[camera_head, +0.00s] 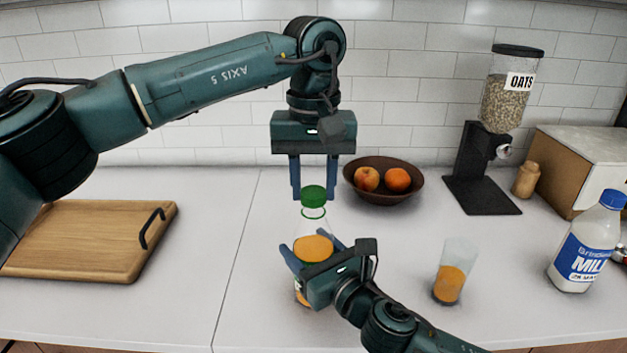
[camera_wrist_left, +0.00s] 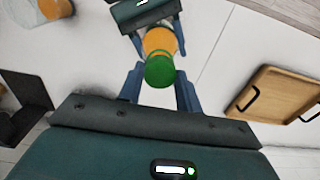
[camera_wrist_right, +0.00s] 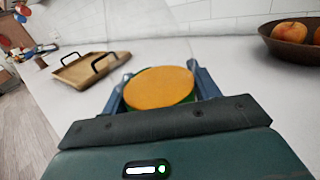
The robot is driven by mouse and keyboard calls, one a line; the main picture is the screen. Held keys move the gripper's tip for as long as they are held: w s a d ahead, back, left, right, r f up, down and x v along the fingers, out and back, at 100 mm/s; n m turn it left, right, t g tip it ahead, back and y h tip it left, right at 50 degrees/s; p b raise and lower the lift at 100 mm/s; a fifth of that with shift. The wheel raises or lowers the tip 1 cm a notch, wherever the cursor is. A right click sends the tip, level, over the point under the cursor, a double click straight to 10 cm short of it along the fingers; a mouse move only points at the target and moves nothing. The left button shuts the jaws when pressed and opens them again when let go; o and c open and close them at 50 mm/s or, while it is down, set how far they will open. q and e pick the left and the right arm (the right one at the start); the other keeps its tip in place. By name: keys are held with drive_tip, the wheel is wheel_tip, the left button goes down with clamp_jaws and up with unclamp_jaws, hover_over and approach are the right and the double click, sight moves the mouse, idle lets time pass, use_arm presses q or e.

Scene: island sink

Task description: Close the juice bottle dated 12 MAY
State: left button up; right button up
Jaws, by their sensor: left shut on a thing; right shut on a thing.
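The juice bottle (camera_head: 313,246) stands on the counter, clear with orange juice inside. Its label is mostly hidden behind my right gripper and I cannot read a date. My right gripper (camera_head: 306,242) is shut around the bottle's body; the juice also shows between its fingers in the right wrist view (camera_wrist_right: 160,88). The green cap (camera_head: 314,196) is at the bottle's neck, above a green ring. My left gripper (camera_head: 313,193) points straight down from above, shut on the cap, which also shows between its fingers in the left wrist view (camera_wrist_left: 160,72). I cannot tell whether the cap touches the neck.
A glass of juice (camera_head: 452,280) stands right of the bottle, with a milk bottle (camera_head: 583,250) farther right. A fruit bowl (camera_head: 384,192) and an oats dispenser (camera_head: 490,160) stand behind. A cutting board (camera_head: 85,240) lies at the left. The counter between board and bottle is clear.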

use_arm(q)
drive_tip(key=shift+f, duration=0.6)
use_arm(e)
clamp_jaws()
use_arm(q)
drive_tip(key=m, duration=0.5)
drive_tip(key=shift+m, duration=0.4)
drive_tip(key=m, duration=0.4)
drive_tip(key=o, duration=0.9)
drive_tip(key=shift+o, duration=0.2)
drive_tip(key=shift+r, duration=2.25)
